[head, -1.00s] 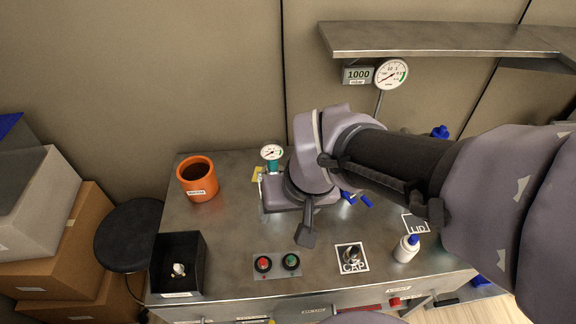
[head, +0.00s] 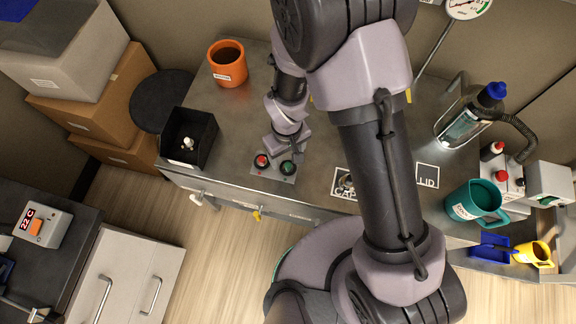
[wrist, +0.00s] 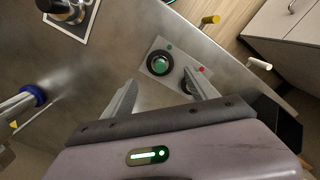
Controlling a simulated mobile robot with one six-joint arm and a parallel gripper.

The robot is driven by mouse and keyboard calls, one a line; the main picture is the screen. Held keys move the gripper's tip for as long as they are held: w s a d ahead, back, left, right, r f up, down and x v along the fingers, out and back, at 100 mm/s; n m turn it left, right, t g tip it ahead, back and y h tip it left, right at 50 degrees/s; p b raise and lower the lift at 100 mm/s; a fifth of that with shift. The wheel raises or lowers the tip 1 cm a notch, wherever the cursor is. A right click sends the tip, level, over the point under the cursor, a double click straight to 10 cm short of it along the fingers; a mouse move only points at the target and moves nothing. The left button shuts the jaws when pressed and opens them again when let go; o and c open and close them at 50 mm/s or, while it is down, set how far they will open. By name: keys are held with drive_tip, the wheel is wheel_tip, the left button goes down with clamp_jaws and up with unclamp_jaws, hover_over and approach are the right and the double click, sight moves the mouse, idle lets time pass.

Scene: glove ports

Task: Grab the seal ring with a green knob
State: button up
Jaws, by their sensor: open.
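A round green knob with a dark ring around it (wrist: 160,63) sits on a small pale plate in the wrist view, under a green dot. In the head view the green knob (head: 288,167) is on the metal bench near its front edge. A red knob (head: 261,160) is beside it on the same plate; it also shows in the wrist view (wrist: 187,86), partly behind a finger. My gripper (wrist: 161,78) is open and empty. Its two fingers are above the plate, with the green knob between and beyond the tips. I cannot tell any contact.
A black open box (head: 188,138) with a small white object inside stands left of the plate. An orange mug (head: 228,63) is behind it. Right of the plate are squares marked CAP and LID (head: 428,176). A yellow knob (wrist: 210,20) and a white knob (wrist: 260,64) stick out from the bench front.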

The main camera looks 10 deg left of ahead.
sight(288, 165)
drive_tip(key=f, duration=0.1)
drive_tip(key=f+b, duration=0.1)
drive_tip(key=f, duration=0.1)
drive_tip(key=f+b, duration=0.1)
drive_tip(key=f, duration=0.1)
drive_tip(key=shift+s+d, duration=0.15)
drive_tip(key=shift+s, duration=0.2)
drive_tip(key=shift+r, duration=0.1)
drive_tip(key=shift+c, duration=1.1)
drive_tip(key=shift+s+d, duration=0.1)
clamp_jaws()
